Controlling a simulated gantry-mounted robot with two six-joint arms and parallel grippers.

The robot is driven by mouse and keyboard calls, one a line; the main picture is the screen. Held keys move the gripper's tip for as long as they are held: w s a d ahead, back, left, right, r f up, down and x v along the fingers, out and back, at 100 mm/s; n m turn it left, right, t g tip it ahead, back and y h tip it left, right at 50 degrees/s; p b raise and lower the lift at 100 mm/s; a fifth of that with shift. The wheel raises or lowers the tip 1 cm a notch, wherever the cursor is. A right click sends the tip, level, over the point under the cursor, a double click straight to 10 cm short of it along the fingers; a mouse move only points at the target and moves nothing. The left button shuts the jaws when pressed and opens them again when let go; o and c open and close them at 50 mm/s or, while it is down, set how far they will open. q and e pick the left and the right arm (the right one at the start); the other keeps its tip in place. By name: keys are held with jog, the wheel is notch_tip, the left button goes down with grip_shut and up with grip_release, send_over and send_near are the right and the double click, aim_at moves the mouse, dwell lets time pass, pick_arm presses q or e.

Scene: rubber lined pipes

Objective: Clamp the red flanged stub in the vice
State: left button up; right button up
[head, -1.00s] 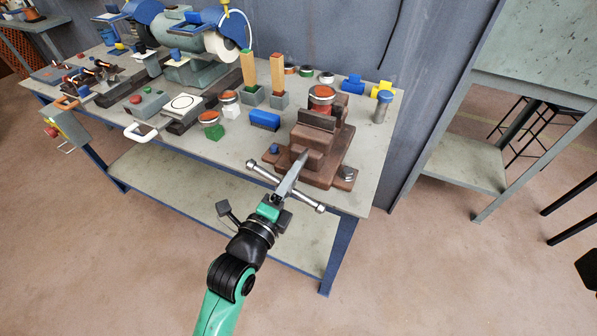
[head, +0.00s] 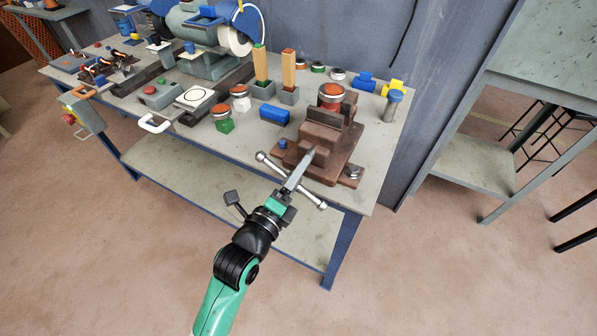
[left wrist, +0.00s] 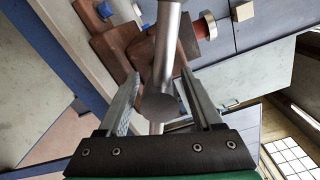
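The red flanged stub (head: 331,92) has a red-orange top and a pale metal ring. It sits upright at the jaws of the brown vice (head: 325,150), at the bench's right end; whether the jaws press on it I cannot tell. In the left wrist view, the stub (left wrist: 206,25) shows beyond the vice body. My left gripper (head: 303,168) is at the front of the vice. Its fingers (left wrist: 163,95) stand apart on either side of the vice's round screw end (left wrist: 160,106) and metal bar handle (head: 267,161), with gaps visible. My right gripper is out of view.
A blue block (head: 275,115) lies left of the vice. Two upright wooden-handled tools (head: 289,70), a bench grinder (head: 205,40) and a grey cylinder (head: 393,105) crowd the bench. Floor in front is clear.

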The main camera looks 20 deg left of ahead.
pick_arm(q)
jog(key=s+a+p, duration=0.1)
jog(key=s+p, duration=0.2)
jog(key=s, duration=0.8)
jog(key=shift+s+a+p, duration=0.15)
jog(key=shift+s+p, duration=0.15)
jog(key=shift+p, duration=0.05)
dwell(1.1)
